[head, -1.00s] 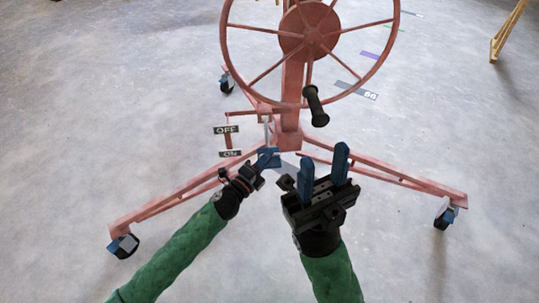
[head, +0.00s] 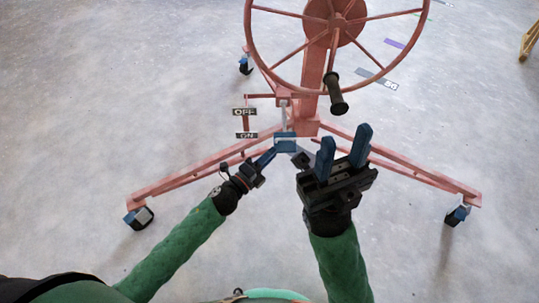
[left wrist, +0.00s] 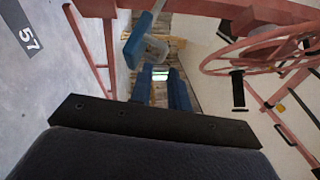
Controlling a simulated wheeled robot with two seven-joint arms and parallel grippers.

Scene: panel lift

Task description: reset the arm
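The pink panel lift (head: 311,88) stands ahead with its spoked wheel and black crank handle (head: 337,93). OFF and ON labels (head: 245,112) hang left of its column. A blue block (head: 285,142) sits below a grey rod by the column; it also shows in the left wrist view (left wrist: 137,41). My left gripper (head: 265,158) points at the block from the lower left, very close; contact is unclear. In the left wrist view its blue fingers (left wrist: 160,88) have a gap between them and the block lies beyond the tips. My right gripper (head: 344,147) is open and empty, pointing up below the crank handle.
The lift's legs spread left and right, ending in casters (head: 139,217) (head: 457,214). Floor markers (head: 376,78) lie behind the wheel at the right. A yellow wooden frame (head: 529,42) is at the far right. The floor at both sides is clear.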

